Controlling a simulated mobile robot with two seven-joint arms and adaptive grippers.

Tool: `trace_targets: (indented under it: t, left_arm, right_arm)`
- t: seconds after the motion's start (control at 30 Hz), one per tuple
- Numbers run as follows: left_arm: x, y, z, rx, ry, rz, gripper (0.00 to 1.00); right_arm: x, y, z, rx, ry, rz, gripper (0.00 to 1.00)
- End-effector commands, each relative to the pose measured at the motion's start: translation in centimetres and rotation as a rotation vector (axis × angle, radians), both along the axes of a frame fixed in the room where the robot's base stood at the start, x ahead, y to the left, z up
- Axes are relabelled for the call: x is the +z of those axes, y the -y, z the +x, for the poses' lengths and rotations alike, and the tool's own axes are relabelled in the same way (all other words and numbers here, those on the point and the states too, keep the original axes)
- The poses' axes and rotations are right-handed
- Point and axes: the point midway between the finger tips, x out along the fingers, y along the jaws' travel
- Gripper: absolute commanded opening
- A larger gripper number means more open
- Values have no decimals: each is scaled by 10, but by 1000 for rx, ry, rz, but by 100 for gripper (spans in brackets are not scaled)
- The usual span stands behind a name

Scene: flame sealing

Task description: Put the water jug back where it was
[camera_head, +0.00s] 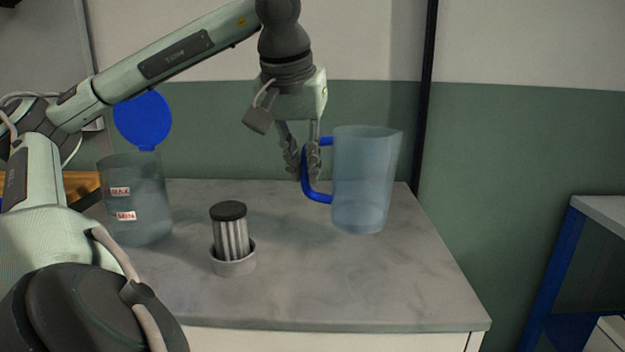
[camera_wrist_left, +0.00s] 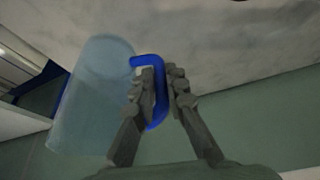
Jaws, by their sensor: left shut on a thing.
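The water jug (camera_head: 367,185) is a see-through, pale blue jug with a blue handle (camera_head: 317,197). It is nearly upright at the right back of the grey counter. I cannot tell whether its base touches the counter. My left gripper (camera_head: 305,172) points down and is shut on the handle, on the jug's left side. In the left wrist view the jug (camera_wrist_left: 88,95) is at the left, and the gripper fingers (camera_wrist_left: 167,78) are at its blue handle. My right gripper is not in view.
A clear container (camera_head: 140,205) with MAX and MIN labels and a raised blue lid (camera_head: 143,120) stands at the counter's left. A black-topped ribbed cylinder (camera_head: 229,232) sits in a small grey cup (camera_head: 234,267). The counter's front right (camera_head: 380,290) is clear.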

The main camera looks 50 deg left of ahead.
Motion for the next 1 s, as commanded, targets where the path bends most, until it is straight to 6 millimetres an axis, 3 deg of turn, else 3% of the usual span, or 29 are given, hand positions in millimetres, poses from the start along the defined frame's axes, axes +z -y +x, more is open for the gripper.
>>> trace_targets:
  t: [0.17, 0.6, 1.0]
  left_arm:
    - [-10, 5, 11, 0, 4, 0, 0]
    - [-47, 4, 10, 1, 4, 0, 0]
    - [-49, 4, 10, 0, 4, 0, 0]
  right_arm:
    - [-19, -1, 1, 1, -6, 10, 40]
    - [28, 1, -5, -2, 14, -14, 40]
    - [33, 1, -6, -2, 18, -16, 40]
